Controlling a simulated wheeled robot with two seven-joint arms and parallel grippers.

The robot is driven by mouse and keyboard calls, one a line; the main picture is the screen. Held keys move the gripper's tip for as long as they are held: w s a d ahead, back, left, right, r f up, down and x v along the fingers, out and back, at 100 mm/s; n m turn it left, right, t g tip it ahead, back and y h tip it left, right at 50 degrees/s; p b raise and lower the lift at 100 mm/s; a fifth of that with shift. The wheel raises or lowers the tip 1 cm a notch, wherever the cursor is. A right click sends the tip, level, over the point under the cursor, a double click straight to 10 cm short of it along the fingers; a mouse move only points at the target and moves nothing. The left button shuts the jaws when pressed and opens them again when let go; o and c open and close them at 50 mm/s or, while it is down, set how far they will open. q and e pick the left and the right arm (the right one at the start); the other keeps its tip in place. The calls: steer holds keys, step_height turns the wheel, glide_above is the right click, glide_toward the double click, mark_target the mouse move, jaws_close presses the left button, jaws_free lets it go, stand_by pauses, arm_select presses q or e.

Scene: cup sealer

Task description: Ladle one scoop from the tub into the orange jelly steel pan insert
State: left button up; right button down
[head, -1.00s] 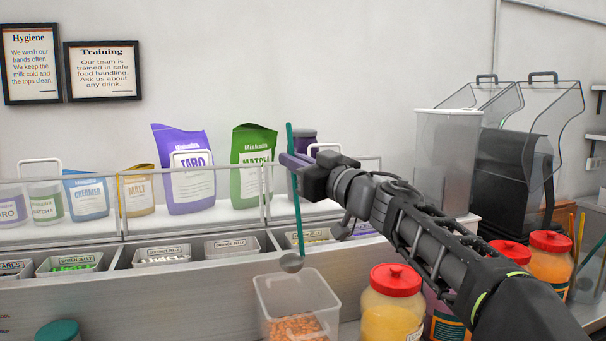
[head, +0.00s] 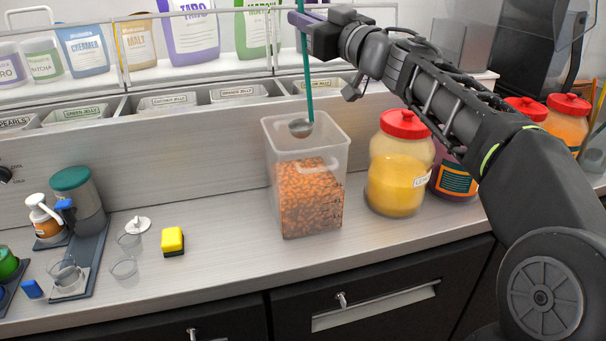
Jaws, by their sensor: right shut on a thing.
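My right gripper (head: 305,19) is shut on the teal handle of a ladle (head: 308,75) at the top of the head view. The ladle hangs near upright, with its round steel bowl (head: 301,128) within the outline of the tub's mouth, above the orange pieces. I cannot tell whether the bowl is just above the rim or slightly inside, nor whether it holds anything. The clear square tub (head: 283,150) stands on the counter, partly filled with orange pieces. The orange jelly steel pan insert (head: 240,95) sits in the rail behind, left of the ladle; its contents are hidden. My left gripper is out of view.
Red-lidded jars, one yellow (head: 398,175), stand right of the tub under my right arm. Other labelled inserts, such as green jelly (head: 80,113), line the rail. A yellow sponge (head: 173,240) and small cups lie left.

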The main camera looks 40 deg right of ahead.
mark_target(303, 36)
steer(key=shift+f+b, duration=5.3)
steer(key=shift+f, duration=2.5)
steer(key=shift+r, duration=0.1)
step_height(303, 36, up, 12)
steer(key=p, duration=1.3)
steer(key=shift+p, duration=0.4)
step_height(303, 36, up, 6)
steer(key=p, duration=0.6)
steer(key=shift+r+p, duration=1.1)
steer(key=shift+p, duration=0.5)
steer(key=shift+a, duration=0.1)
